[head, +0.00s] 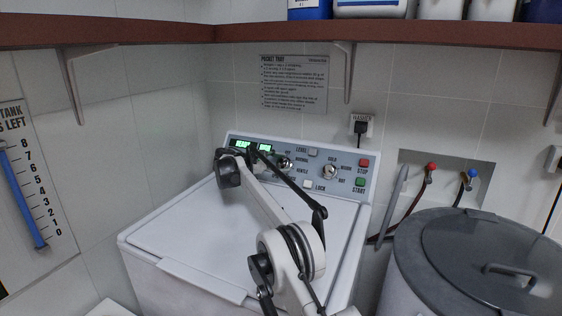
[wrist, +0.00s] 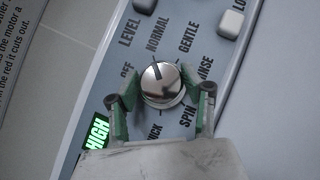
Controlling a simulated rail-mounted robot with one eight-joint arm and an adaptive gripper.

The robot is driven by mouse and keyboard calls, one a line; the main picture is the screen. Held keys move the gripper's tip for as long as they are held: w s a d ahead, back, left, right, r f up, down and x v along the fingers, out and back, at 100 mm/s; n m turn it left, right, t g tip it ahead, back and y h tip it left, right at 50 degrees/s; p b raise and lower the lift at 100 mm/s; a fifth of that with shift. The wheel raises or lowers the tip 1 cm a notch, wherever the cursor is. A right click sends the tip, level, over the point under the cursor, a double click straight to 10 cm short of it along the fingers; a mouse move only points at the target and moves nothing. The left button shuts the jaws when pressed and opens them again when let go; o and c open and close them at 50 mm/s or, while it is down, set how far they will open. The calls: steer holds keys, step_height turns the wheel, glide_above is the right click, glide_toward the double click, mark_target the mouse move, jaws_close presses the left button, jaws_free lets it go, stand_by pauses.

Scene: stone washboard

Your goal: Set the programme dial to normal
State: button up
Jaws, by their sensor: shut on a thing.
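The programme dial (wrist: 162,84) is a round silver knob on the blue-grey panel. Its dark pointer line aims up, slightly left, at the start of the word NORMAL (wrist: 157,34). OFF, GENTLE, RINSE, SPIN and a partly hidden QUICK are printed around it. My gripper (wrist: 160,92) is shut on the dial, with a green-padded finger on its left and right sides. In the head view the dial (head: 284,163) shows at the middle left of the washer's panel, beside my wrist; the fingertips are hard to make out there.
A second silver dial (head: 330,171) and red STOP (head: 363,163) and green START (head: 360,182) buttons are to the right. The LOCK button (head: 308,184) and LEVEL button (head: 313,152) are near. A lidded grey drum (head: 450,235) stands right of the washer (head: 180,240). A shelf runs above.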

stand_by(0.6)
steer(key=o, duration=1.2)
steer(key=shift+c, duration=0.2)
steer(key=shift+a, duration=0.1)
steer(key=v, duration=1.1)
steer(key=shift+s+a, duration=0.15)
steer(key=shift+a, duration=0.2)
steer(key=shift+r, duration=0.15)
